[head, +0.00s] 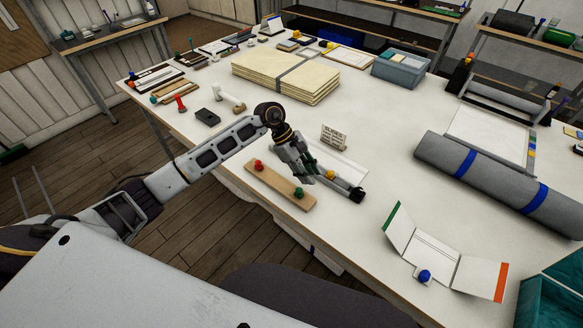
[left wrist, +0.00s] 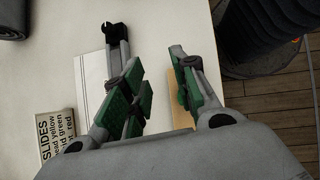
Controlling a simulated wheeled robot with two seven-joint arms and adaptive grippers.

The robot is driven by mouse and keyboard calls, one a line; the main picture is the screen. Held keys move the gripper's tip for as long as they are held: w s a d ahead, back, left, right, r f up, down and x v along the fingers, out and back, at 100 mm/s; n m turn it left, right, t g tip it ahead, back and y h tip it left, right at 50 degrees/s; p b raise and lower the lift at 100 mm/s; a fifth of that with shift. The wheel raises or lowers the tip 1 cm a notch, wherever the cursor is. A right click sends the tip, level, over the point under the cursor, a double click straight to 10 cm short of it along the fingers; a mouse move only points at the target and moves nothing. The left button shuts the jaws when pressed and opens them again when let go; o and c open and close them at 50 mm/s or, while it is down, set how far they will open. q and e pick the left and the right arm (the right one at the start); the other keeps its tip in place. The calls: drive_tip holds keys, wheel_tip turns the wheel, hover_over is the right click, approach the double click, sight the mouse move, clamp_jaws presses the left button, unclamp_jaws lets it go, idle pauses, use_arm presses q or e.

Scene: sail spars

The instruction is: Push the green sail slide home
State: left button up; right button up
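The green slide (head: 298,192) shows as a green knob on the near end of a wooden board (head: 278,185). A red slide (head: 258,163) stands at the board's other end. A yellow slide (head: 330,175) is on a dark grey spar (head: 345,186) with a black end, behind the board; the spar's far-left part is hidden by my gripper. My left gripper (head: 304,176) hangs above the spar and board. In the left wrist view its green-padded fingers (left wrist: 165,88) are apart with bare table between them, and the spar (left wrist: 116,45) shows beyond the left finger. My right gripper is not in view.
A slides label card (head: 333,136) stands behind the spar, over a white sheet. A folded card with a blue knob (head: 424,276) lies to the right. A grey roll with blue bands (head: 490,180), folded cloth (head: 287,77) and a grey bin (head: 400,68) lie farther off.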

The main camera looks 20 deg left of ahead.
sight(298, 188)
use_arm(q)
drive_tip(key=a+m+y, duration=0.1)
drive_tip(key=a+y, duration=0.1)
drive_tip(key=a, duration=0.4)
drive_tip(key=shift+w+f+g+y, duration=0.2)
drive_tip(key=shift+f+g+y, duration=0.1)
drive_tip(key=shift+y, duration=0.1)
drive_tip(key=shift+f, duration=0.15)
drive_tip(key=shift+b+x, duration=0.55)
drive_tip(key=shift+x, duration=1.95)
drive_tip(key=shift+b+x, duration=1.1)
drive_tip(key=shift+x, duration=0.25)
clamp_jaws()
drive_tip(key=shift+r+p, duration=0.55)
drive_tip(key=shift+r, duration=1.55)
